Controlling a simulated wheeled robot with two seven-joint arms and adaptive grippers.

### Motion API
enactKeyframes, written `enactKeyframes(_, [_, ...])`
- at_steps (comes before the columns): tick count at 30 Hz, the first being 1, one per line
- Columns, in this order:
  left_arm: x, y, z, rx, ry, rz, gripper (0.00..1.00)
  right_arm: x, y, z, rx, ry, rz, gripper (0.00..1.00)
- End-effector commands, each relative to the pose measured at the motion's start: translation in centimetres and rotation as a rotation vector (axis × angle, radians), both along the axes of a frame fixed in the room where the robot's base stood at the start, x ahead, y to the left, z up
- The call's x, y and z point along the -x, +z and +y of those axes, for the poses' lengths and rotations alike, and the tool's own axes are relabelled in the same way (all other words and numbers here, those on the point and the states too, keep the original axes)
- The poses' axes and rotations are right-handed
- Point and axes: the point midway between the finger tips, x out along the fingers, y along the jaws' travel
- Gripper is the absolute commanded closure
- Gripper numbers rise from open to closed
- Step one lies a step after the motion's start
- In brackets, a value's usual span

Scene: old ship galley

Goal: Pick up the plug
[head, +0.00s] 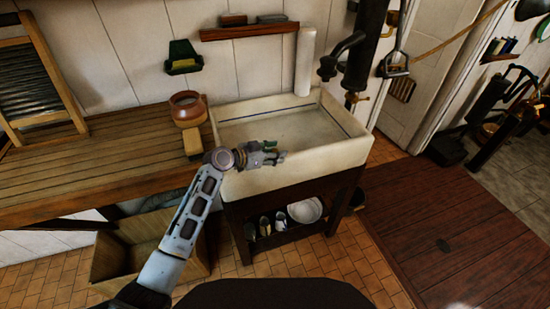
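My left gripper (278,152) is over the front left part of the pale sink (345,155), near its front rim. Its fingers point to the right. They are small and dark here, and I cannot tell whether they are apart or closed on something. I cannot make out a plug in the sink, on the counter or at the fingers. The gripper and forearm hide part of the sink's front left corner. My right gripper is not in view.
A brown jar (187,108) and a tan block (193,142) stand on the wooden counter (110,150) left of the sink. A dark pump (362,55) rises behind the sink's right side. Bowls (305,210) sit on the shelf below. An open box (125,255) is under the counter.

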Motion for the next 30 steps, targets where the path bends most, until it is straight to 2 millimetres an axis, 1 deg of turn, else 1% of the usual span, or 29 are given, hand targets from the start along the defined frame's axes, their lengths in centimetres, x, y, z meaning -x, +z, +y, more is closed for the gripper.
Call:
enactKeyframes(1, [0.0, 0.0, 0.0, 0.000, 0.000, 0.000, 0.65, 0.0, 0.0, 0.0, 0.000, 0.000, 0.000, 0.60])
enactKeyframes(9, [0.0, -0.1, 0.0, -0.001, 0.000, 0.001, 1.00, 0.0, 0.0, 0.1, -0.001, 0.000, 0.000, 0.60])
enactKeyframes(20, [0.0, 0.2, 0.0, -0.001, 0.000, 0.001, 1.00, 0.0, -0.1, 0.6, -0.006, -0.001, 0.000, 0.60])
enactKeyframes(26, [0.0, 1.8, 0.0, 0.000, -0.001, -0.002, 1.00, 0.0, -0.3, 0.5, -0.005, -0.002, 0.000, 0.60])
enactKeyframes(30, [-0.1, 3.6, 0.0, -0.001, -0.002, -0.005, 1.00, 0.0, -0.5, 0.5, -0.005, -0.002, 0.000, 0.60])
